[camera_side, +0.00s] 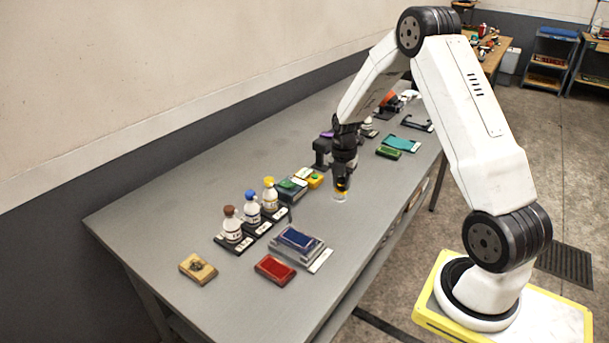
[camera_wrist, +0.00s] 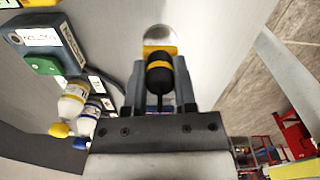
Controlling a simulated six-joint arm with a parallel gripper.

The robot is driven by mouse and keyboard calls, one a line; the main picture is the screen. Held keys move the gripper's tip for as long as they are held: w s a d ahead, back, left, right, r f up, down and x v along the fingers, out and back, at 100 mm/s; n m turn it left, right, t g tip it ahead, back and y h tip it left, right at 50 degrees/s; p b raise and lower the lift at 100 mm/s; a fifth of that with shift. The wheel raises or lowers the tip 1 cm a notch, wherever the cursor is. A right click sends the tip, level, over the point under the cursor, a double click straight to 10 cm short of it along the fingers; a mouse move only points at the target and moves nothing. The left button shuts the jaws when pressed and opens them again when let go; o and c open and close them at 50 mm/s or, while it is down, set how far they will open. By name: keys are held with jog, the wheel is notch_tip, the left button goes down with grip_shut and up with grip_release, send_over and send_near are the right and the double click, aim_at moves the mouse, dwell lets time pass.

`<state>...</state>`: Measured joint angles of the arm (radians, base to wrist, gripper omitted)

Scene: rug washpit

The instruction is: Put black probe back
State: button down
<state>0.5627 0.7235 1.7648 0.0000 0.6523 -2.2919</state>
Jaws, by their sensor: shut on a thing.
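The black probe (camera_wrist: 159,76), a short black body with a yellow band, is between the fingers of my gripper (camera_wrist: 160,88) in the wrist view. My gripper (camera_side: 342,186) is shut on it in the side view, low above the table near its front edge. Just below the fingers is a small pale, clear cup-like thing (camera_side: 339,197); I cannot tell whether the probe's tip is inside it or only above it. A grey meter box with a green top (camera_side: 292,188) stands to the left, and shows at upper left in the wrist view (camera_wrist: 45,40).
Bottles with brown (camera_side: 232,228), blue (camera_side: 252,210) and yellow (camera_side: 270,195) caps stand in black holders at left. A red box (camera_side: 275,270), blue-topped tray (camera_side: 298,243) and tan block (camera_side: 198,268) lie nearer. Teal and green items (camera_side: 400,143) lie behind right.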

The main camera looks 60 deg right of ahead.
aim_at(339, 191)
jog(key=shift+w+d+f, duration=0.1)
jog(key=shift+w+f, duration=0.15)
jog(key=shift+w+d+f, duration=0.1)
jog(key=shift+w+f, duration=0.15)
jog(key=shift+f, duration=1.6)
jog(key=shift+f, duration=0.15)
jog(key=shift+c, duration=2)
grip_release()
